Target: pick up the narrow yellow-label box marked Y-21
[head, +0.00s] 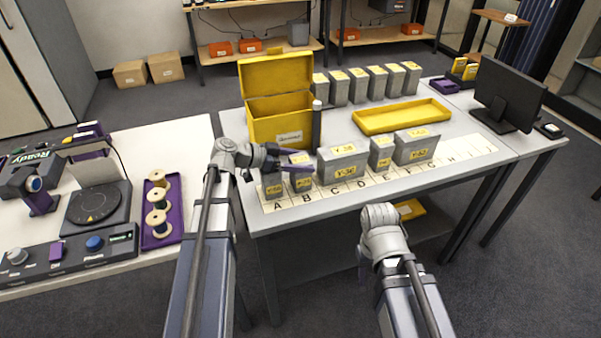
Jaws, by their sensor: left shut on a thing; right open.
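Several grey boxes with yellow labels stand in a row on a lettered strip (462,152) on the table. A narrow box (303,184) stands at B. My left gripper (290,163) is shut on its upper part and covers some of it. Its label is too small to read surely as Y-21. Another narrow box (272,188) stands at A and a third narrow one (381,154) around E. My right gripper (363,268) is low in front of the table, open and apart from the boxes; its fingers are hard to see.
A wide box (343,164) stands just right of the held one, another wide box (416,147) farther right. Behind are an open yellow case (277,128), a dark cylinder (316,128), a yellow tray (402,117) and a row of grey boxes (358,87). A monitor (508,95) stands right.

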